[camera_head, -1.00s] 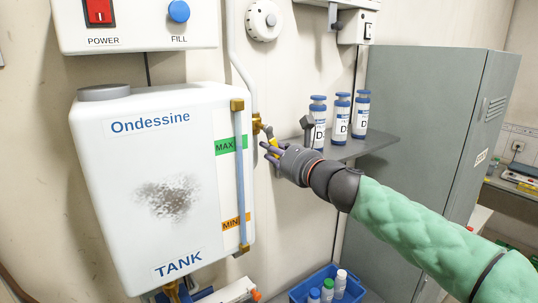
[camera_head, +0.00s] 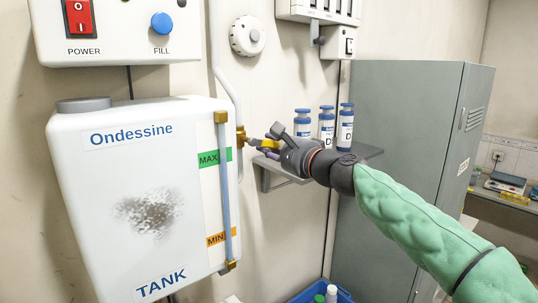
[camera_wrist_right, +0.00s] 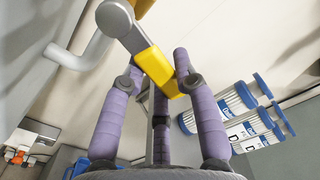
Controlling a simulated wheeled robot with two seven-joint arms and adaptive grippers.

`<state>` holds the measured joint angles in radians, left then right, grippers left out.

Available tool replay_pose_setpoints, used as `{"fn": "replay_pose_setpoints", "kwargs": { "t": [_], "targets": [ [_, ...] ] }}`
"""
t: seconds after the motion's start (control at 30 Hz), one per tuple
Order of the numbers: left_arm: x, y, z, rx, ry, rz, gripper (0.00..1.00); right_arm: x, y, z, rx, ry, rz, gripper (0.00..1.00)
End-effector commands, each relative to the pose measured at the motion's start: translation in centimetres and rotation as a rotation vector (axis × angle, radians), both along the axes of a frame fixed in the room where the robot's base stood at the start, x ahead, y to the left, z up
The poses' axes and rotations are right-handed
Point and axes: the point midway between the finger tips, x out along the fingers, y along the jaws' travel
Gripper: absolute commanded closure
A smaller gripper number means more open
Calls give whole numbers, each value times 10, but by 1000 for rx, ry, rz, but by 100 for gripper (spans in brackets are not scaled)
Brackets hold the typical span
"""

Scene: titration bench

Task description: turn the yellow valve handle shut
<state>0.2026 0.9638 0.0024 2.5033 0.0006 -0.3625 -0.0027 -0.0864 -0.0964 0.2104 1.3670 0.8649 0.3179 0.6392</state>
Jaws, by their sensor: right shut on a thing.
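The yellow valve handle (camera_head: 270,144) sits on a grey stem beside the brass pipe fitting (camera_head: 240,137), right of the white tank (camera_head: 80,190). It points to the right in the head view, close to level. My right gripper (camera_head: 268,149) is shut on it, reaching in from the right. In the right wrist view the yellow handle (camera_wrist_right: 155,68) lies between the purple fingers of the gripper (camera_wrist_right: 157,66), with its grey arm rising to a round pivot. The fingers hide part of the grip in the head view. My left gripper is not in view.
Blue-capped bottles (camera_head: 326,125) stand on a wall shelf (camera_head: 368,151) just behind my right gripper. A white pipe (camera_head: 224,75) runs down the wall above the fitting. A grey cabinet (camera_head: 400,130) stands at the right, and a blue crate (camera_head: 310,293) below.

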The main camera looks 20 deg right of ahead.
Motion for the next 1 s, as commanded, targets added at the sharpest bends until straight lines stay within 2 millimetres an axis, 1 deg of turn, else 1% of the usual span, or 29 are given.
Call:
{"fn": "replay_pose_setpoints", "kwargs": {
  "t": [0.2, 0.4, 0.63, 1.0],
  "targets": [
    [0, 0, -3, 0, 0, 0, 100, 1, -2, 9, -139, -51, 0, 100],
    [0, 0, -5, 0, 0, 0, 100, 1, -3, 13, -219, -81, 1, 100],
    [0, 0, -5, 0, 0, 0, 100, 1, -3, 16, -261, -95, 1, 100],
    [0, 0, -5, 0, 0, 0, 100, 1, -3, 16, -269, -98, 2, 100]
  ]
}}
